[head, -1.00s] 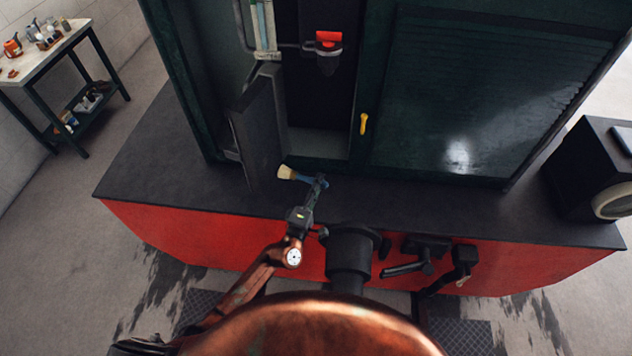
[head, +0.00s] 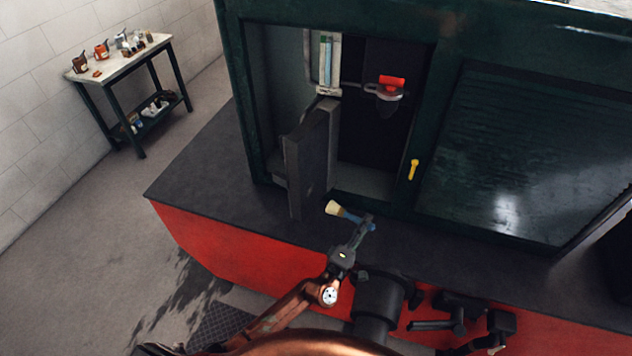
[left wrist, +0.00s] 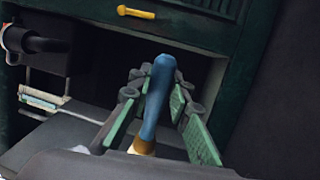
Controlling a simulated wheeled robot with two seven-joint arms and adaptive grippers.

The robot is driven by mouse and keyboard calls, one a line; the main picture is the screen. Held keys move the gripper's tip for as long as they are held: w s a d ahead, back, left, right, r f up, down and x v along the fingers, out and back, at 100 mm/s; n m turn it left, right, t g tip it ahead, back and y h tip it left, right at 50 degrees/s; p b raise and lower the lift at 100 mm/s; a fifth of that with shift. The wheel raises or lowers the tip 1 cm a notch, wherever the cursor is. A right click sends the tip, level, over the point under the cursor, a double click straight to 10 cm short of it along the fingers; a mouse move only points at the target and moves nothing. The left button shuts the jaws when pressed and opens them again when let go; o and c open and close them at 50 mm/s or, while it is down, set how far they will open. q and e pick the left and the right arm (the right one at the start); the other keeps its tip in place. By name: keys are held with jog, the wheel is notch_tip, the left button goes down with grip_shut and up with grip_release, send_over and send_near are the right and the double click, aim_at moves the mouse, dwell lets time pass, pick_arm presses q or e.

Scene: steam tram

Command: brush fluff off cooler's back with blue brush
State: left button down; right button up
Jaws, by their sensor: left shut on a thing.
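My left gripper (head: 366,224) is shut on the blue handle of a brush (head: 349,214). Its pale bristles point left, toward the cabinet. In the left wrist view the blue handle (left wrist: 158,95) stands between the two green-padded fingers (left wrist: 157,112). A dark grey upright slab (head: 308,160), which may be the cooler, stands at the cabinet's open bay. The bristles are near its lower right edge and look apart from it. I cannot make out any fluff; the slab's far side is hidden.
The dark green cabinet (head: 340,28) stands on a black-topped red base (head: 200,240). Its bay holds several upright pale items (head: 327,60) and a red-topped device (head: 390,85). A yellow handle (head: 413,169) is right of the bay. A side table (head: 125,62) stands at back left.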

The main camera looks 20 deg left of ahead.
aim_at(347, 213)
pick_arm(q)
jog(key=shift+a, duration=0.15)
jog(key=shift+w+a, duration=0.15)
jog(key=shift+a, duration=0.4)
jog(key=a, duration=0.1)
jog(key=w+a+b, duration=0.1)
jog(key=a, duration=0.1)
jog(key=shift+a, duration=0.3)
jog(key=shift+w+a, duration=0.15)
jog(key=shift+a, duration=0.7)
jog(key=shift+w+a+b, duration=0.25)
jog(key=shift+a+b, duration=0.25)
jog(key=shift+a, duration=0.5)
